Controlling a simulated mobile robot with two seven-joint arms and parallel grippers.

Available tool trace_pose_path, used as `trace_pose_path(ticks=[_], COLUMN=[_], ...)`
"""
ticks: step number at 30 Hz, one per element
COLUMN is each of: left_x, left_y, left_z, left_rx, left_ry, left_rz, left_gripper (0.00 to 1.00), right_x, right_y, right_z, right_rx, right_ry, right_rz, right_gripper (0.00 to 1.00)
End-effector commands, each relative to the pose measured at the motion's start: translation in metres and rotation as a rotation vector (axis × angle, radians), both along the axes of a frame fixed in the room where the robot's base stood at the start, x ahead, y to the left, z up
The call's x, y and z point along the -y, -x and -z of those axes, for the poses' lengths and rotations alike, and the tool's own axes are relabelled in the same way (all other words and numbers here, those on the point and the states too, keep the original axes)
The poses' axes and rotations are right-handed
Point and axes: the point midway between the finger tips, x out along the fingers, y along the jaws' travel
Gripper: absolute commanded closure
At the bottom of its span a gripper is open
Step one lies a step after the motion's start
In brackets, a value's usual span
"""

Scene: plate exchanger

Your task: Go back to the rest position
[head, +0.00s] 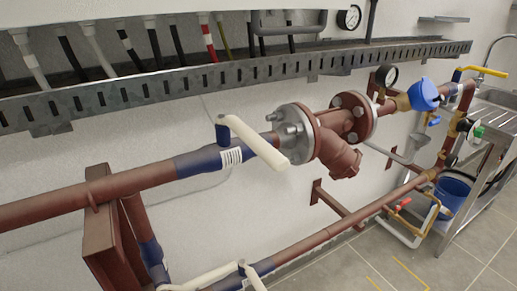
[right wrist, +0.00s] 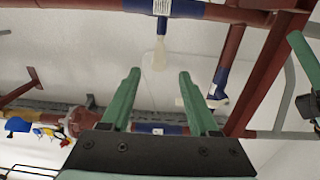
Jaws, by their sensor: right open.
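My right gripper (right wrist: 159,75) shows in the right wrist view with its two green fingers spread apart and nothing between them. A cream lever handle (right wrist: 159,54) on a blue-banded pipe (right wrist: 190,9) appears beyond the fingertips, apart from them. Neither gripper shows in the head view. In the head view, a cream valve lever (head: 254,140) slants across the upper brown pipe (head: 100,192).
Flanged red fittings (head: 345,130), a pressure gauge (head: 386,76) and a blue-capped part (head: 423,94) sit along the upper pipe. A lower pipe (head: 330,232) runs beneath. A perforated metal tray (head: 200,78) spans the wall. A blue bucket (head: 452,193) stands under the sink at right.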

Motion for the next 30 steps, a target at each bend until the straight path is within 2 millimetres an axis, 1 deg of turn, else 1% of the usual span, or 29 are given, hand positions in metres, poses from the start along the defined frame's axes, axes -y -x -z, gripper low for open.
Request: trace_pose_path(ticks=[4, 8, 14, 18, 20, 24, 27, 30], left_x=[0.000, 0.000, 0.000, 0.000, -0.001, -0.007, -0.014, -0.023], left_y=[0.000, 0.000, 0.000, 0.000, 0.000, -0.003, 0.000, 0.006], left_z=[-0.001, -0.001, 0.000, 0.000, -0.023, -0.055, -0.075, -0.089], left_rx=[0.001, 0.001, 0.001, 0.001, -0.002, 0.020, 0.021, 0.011], left_ry=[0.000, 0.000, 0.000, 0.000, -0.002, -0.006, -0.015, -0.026], left_rz=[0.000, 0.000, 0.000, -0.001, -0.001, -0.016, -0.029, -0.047], left_gripper=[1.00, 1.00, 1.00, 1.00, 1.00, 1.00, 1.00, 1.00], right_x=[0.007, 0.017, 0.032, 0.041, 0.044, 0.052, 0.058, 0.064], right_y=[-0.004, -0.001, 0.017, 0.035, 0.038, 0.041, 0.043, 0.047], right_z=[0.010, 0.026, 0.043, 0.050, 0.030, 0.006, -0.014, -0.032], right_rx=[-0.116, -0.294, -0.544, -0.698, -0.706, -0.704, -0.704, -0.705], right_ry=[0.036, 0.084, 0.142, 0.173, 0.177, 0.178, 0.180, 0.183], right_rz=[0.036, 0.079, 0.116, 0.128, 0.135, 0.154, 0.169, 0.183], right_gripper=[0.39, 0.39, 0.39, 0.39, 0.39, 0.39, 0.39, 0.39])
